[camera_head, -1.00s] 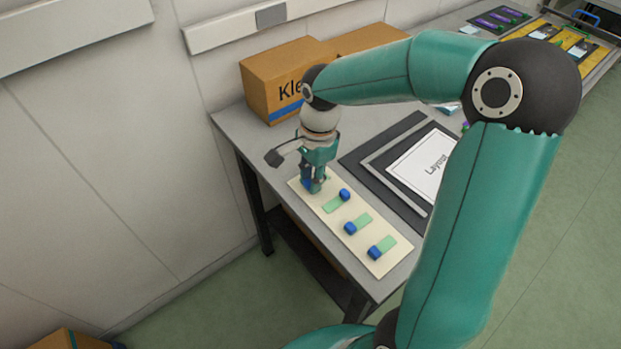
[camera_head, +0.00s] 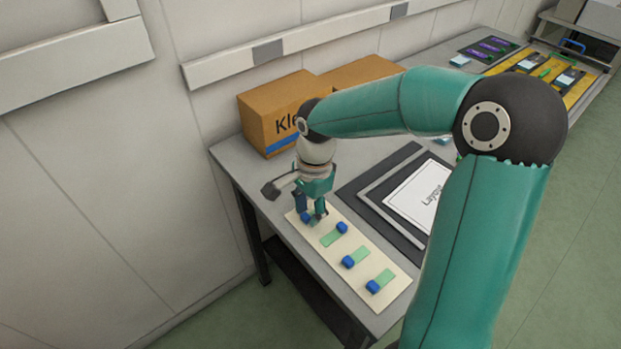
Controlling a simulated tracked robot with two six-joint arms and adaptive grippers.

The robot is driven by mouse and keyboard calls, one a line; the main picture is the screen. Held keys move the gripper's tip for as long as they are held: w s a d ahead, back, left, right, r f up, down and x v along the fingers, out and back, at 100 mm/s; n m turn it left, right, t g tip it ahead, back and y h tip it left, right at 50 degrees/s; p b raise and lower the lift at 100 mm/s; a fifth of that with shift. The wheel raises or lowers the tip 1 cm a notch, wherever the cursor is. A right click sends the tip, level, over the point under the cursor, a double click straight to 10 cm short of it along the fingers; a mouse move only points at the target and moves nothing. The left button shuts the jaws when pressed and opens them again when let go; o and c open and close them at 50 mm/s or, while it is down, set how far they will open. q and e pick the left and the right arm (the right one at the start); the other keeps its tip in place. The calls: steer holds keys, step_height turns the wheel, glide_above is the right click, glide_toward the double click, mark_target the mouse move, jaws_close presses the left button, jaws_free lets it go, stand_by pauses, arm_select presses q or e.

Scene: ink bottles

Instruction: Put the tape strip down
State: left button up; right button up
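A cream board (camera_head: 393,303) lies along the table's front edge and bears several short green tape strips with blue ends. Three show clearly: a far one (camera_head: 331,238), a middle one (camera_head: 358,256) and a near one (camera_head: 385,277). My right gripper (camera_head: 311,212) is low over the board's far left end, pointing down. Its fingers look spread apart. Another strip's blue end (camera_head: 305,217) shows at the fingertips, against the board; its green part is mostly hidden by the gripper. My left gripper is not in view.
A dark framed layout sheet (camera_head: 410,195) lies just right of the board. Cardboard boxes (camera_head: 268,112) stand against the wall behind the gripper. Yellow and dark trays (camera_head: 580,92) lie at the far right. Bare grey table (camera_head: 240,165) shows left of the gripper.

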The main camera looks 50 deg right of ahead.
step_height(320, 180, up, 12)
steer(key=d+p, duration=0.1)
steer(key=shift+d, duration=0.1)
stand_by(0.6)
